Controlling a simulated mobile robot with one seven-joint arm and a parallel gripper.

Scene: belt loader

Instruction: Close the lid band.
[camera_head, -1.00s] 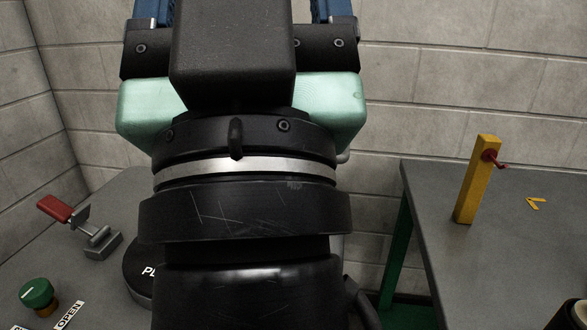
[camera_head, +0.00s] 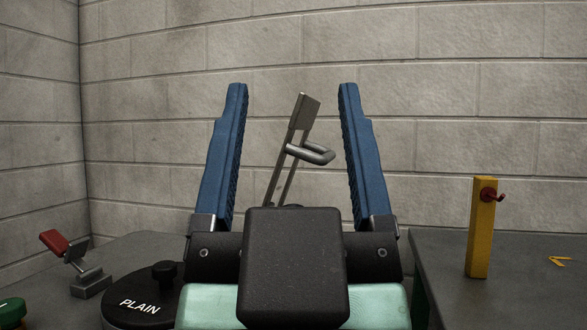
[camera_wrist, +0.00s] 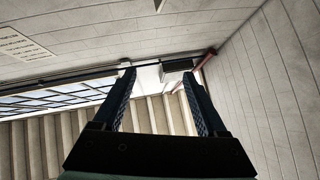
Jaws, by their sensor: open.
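My gripper (camera_head: 293,88) has its two blue fingers upright and wide apart in the head view, with nothing held. Between them stands a tilted metal strap (camera_head: 304,112) with a grey tube handle (camera_head: 310,154); it appears behind the fingers. Its lower end is hidden by my gripper's body. I cannot tell whether it is the lid band. In the wrist view my gripper (camera_wrist: 159,75) is also open and empty, and no band is recognisable.
A dark round lid marked PLAIN (camera_head: 140,303) lies on the left bench, near a red-handled clamp (camera_head: 54,242) and a green knob (camera_head: 12,313). A yellow post (camera_head: 481,228) with a red hook stands on the right table. A block wall closes the back.

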